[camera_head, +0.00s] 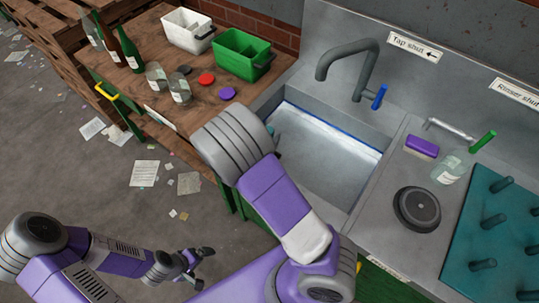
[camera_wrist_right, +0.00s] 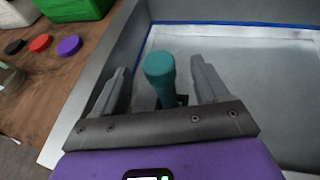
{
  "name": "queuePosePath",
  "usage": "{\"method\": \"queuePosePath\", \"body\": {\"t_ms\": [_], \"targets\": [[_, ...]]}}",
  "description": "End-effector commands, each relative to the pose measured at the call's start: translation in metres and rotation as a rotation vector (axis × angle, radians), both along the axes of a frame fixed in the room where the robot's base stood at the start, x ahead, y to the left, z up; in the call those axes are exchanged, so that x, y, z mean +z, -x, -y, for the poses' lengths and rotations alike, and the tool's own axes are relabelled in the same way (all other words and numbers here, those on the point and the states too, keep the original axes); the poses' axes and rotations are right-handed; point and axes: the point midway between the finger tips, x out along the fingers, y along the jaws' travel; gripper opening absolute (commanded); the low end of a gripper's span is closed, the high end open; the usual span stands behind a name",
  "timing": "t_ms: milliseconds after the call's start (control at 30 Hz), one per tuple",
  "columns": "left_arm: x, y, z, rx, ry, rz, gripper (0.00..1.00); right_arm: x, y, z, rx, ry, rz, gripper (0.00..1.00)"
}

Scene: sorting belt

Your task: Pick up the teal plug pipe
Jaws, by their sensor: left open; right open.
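The teal plug pipe (camera_wrist_right: 159,74) stands in the sink basin (camera_wrist_right: 232,92) in the right wrist view, its rounded top toward the camera. My right gripper (camera_wrist_right: 157,78) is open, with one finger on each side of the pipe and a visible gap on both sides. The pipe's lower end is hidden behind the gripper body. In the head view my right arm hides the gripper and most of the pipe; a small teal part (camera_head: 271,130) shows beside the arm. My left gripper (camera_head: 197,268) is open and empty, low over the floor, away from the sink.
A grey tap (camera_head: 349,62) with a blue lever rises behind the basin. A wooden bench at left holds bottles, jars, lids, a white bin (camera_head: 188,30) and a green bin (camera_head: 242,54). A purple sponge (camera_head: 421,146), a clear bottle (camera_head: 447,168) and a teal peg rack (camera_head: 471,237) stand right.

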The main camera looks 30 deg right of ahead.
Motion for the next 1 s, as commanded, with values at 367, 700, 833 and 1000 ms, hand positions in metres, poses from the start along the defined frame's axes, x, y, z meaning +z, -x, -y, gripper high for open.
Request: {"method": "queuePosePath", "body": {"t_ms": [367,700,833,1000], "targets": [[-0.015,0.000,0.000,0.000,0.000,0.000,1.00,-0.022,-0.031,0.037,-0.004,0.000,0.000,0.74],[-0.016,0.000,0.000,0.000,0.000,0.000,1.00,-0.023,-0.037,0.042,-0.002,-0.002,0.001,0.74],[-0.016,0.000,0.000,0.000,0.000,0.000,1.00,-0.023,-0.037,0.042,-0.002,-0.002,0.001,0.54],[-0.016,0.000,0.000,0.000,0.000,0.000,1.00,-0.023,-0.037,0.042,-0.002,-0.002,0.001,0.28]]}}
